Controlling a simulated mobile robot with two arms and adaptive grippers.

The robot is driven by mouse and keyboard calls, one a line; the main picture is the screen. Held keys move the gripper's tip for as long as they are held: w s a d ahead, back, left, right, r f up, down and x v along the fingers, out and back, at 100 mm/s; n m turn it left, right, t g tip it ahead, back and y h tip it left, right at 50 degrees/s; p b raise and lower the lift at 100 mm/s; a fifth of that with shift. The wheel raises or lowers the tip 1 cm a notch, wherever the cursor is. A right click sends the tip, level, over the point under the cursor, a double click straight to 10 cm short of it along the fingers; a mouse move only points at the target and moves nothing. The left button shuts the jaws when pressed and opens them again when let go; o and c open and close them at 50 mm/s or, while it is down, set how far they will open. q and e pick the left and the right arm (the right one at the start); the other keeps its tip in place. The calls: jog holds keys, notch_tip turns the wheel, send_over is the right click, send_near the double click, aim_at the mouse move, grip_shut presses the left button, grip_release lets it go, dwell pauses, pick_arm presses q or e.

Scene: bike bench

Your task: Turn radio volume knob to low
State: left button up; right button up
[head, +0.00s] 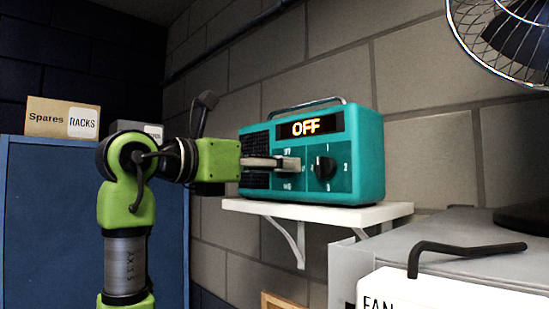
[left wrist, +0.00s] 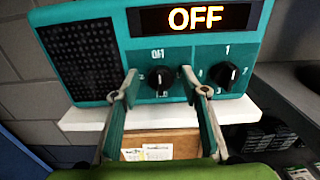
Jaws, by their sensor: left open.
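The teal radio (head: 372,150) stands on a white shelf, and its display (head: 308,127) reads OFF. It also shows in the left wrist view (left wrist: 100,20). The left knob (left wrist: 158,80), black with OFF printed above it, sits between my left gripper's fingertips (left wrist: 160,88). The fingers are open, one on each side of it; contact is unclear. In the head view my left gripper (head: 290,164) covers this knob. The right knob (head: 325,167), marked 1 to 4, is just right of the gripper and also shows in the wrist view (left wrist: 224,75). My right gripper is not in view.
The white shelf (head: 350,214) has brackets below. A blue cabinet (head: 40,220) with a Spares box (head: 62,117) stands left. At right are a fan (head: 505,45), a grey surface and a white box (head: 440,292) under a bent black bar (head: 465,249).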

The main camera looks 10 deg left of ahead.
pick_arm(q)
jog(key=c, duration=1.1)
jog(key=shift+s+d+f+m, duration=0.1)
jog(key=shift+m, duration=2.7)
jog(key=shift+d+f+m, duration=0.1)
jog(key=shift+m, duration=2.7)
jog(key=shift+s+d+f+m, duration=0.1)
jog(key=shift+m, duration=2.7)
